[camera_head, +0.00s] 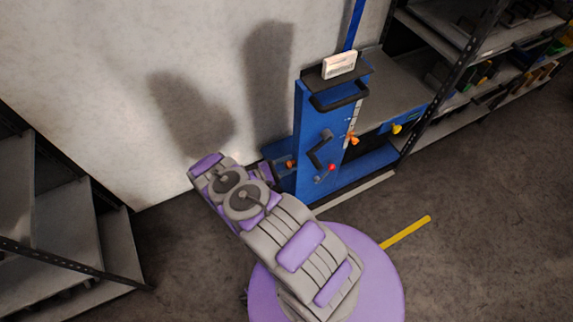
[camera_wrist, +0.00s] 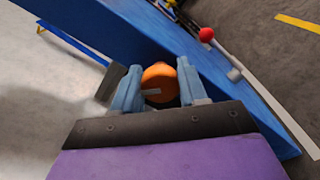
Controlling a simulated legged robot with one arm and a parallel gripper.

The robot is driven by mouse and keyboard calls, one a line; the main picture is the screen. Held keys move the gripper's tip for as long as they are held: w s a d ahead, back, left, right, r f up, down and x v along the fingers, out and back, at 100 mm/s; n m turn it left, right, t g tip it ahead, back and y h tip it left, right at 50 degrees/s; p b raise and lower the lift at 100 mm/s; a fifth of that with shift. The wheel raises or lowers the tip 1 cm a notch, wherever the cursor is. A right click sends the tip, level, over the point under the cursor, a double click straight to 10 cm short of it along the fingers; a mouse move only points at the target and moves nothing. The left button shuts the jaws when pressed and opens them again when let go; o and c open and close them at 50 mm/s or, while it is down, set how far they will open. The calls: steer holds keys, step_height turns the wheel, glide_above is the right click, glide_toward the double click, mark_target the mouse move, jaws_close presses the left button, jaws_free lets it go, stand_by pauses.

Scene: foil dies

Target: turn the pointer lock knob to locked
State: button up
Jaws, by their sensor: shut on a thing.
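The pointer lock knob (camera_wrist: 159,80) is a round orange knob with a short pale pointer line on its face, on the side of a blue machine (camera_head: 309,120). The pale line lies nearly level in the wrist view. Any lock marks around the knob are hidden. In the head view my gripper (camera_head: 280,168) is partly hidden against the machine.
A black crank handle (camera_head: 320,150), a red ball (camera_head: 332,167) and an orange knob (camera_head: 352,138) are on the machine's front. A shelf with dies (camera_head: 490,75) stands right, and grey shelving (camera_head: 60,215) left. A yellow floor strip (camera_head: 407,233) lies in front.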

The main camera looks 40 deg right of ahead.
steer(key=m, duration=0.4)
steer(key=shift+s+f+m, duration=0.1)
steer(key=shift+s+m, duration=0.15)
steer(key=shift+m, duration=0.15)
steer(key=m, duration=0.4)
steer(key=shift+f+m, duration=0.1)
steer(key=shift+m, duration=0.2)
steer(key=shift+b, duration=0.3)
steer(key=o, duration=1)
steer(key=shift+d, duration=0.15)
steer(key=shift+w, duration=0.1)
